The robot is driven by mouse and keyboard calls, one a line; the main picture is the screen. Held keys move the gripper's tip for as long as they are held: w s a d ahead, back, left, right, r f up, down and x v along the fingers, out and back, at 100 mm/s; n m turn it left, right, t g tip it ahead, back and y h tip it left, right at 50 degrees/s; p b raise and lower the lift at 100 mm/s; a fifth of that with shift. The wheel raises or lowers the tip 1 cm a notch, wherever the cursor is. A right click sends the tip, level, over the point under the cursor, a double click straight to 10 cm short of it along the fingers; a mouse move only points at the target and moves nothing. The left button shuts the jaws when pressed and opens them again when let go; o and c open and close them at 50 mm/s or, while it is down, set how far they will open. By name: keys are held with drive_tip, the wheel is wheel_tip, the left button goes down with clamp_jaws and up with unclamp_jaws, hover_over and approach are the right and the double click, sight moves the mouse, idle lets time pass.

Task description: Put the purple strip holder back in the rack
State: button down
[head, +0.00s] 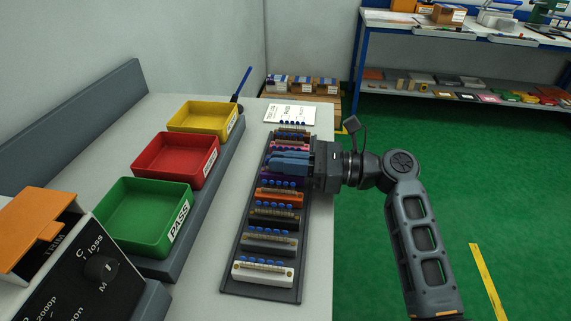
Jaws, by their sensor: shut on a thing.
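The rack (230,283) is a long dark tray on the light bench, with strip holders of several colours lying across it in a row. The purple strip holder (283,182) shows just below and partly under my gripper's fingers, between the orange holder and the pink one. My gripper (288,161) reaches in from the right over the rack, and its blue fingers are shut on the purple holder. The fingers hide part of the holder, and I cannot tell whether it touches the rack floor.
Orange (280,198), black (274,217), grey (269,241) and white (263,272) holders lie nearer in the rack; a pink one (291,147) lies beyond. Green (145,243), red (176,184) and yellow (203,131) bins stand left. A meter (100,268) stands front left.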

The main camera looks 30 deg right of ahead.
drive_tip(key=shift+f, duration=0.3)
drive_tip(key=shift+f, duration=0.1)
drive_tip(key=c, duration=1.2)
unclamp_jaws()
drive_tip(key=shift+c, duration=0.2)
drive_tip(key=shift+s+d, duration=0.1)
drive_tip(key=shift+d, duration=0.1)
drive_tip(key=v, duration=1.1)
drive_tip(key=shift+s+d, duration=0.2)
